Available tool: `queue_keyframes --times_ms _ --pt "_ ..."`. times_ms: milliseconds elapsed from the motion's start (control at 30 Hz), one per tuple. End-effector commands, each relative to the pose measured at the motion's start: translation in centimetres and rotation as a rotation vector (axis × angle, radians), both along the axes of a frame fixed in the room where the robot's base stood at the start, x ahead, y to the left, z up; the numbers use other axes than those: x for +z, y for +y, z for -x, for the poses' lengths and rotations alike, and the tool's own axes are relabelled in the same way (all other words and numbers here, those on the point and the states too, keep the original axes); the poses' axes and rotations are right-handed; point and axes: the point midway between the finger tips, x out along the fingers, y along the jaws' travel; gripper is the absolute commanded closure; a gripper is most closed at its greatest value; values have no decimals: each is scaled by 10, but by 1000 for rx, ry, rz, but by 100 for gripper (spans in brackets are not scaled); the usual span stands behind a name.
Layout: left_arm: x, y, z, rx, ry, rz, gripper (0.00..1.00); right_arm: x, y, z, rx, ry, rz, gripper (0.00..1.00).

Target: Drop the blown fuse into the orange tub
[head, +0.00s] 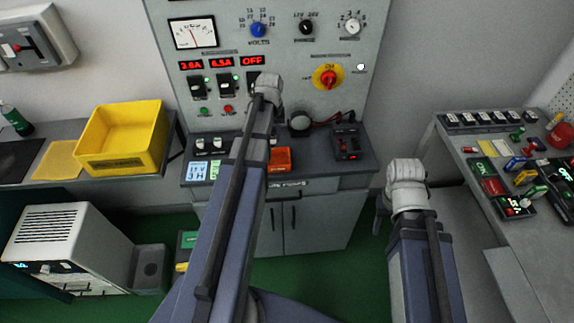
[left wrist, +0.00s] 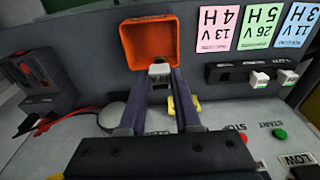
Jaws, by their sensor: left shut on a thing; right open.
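The orange tub (head: 281,160) sits on the bench ledge below the test panel, partly hidden by my left arm in the head view. In the left wrist view the open orange tub (left wrist: 148,35) lies just beyond the fingertips. My left gripper (left wrist: 160,76) is shut on a small pale piece, the fuse (left wrist: 160,69), at the near rim of the tub in that view. I cannot tell its height above the tub. In the head view my left gripper's fingers are hidden behind its wrist. My right gripper (head: 407,170) is apart from the bench, its fingers hardly visible.
The panel (head: 290,75) with meter, knobs and switches rises behind the ledge. Coloured cards (head: 201,171) and a black block with red leads (head: 346,143) flank the tub. A yellow bin (head: 122,135) stands left; a cluttered side bench (head: 500,165) stands right.

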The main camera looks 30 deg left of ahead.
Motion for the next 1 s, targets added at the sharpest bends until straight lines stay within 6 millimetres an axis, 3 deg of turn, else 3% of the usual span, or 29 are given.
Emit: queue_keyframes --times_ms 267,700,1000 --pt "-12 0 0 0 0 0 100 -12 0 0 0 0 0 50" --pt "-58 0 0 0 0 0 100 -58 0 0 -1 0 0 50" --pt "-60 0 0 0 0 0 100 -60 0 0 -1 0 0 50"
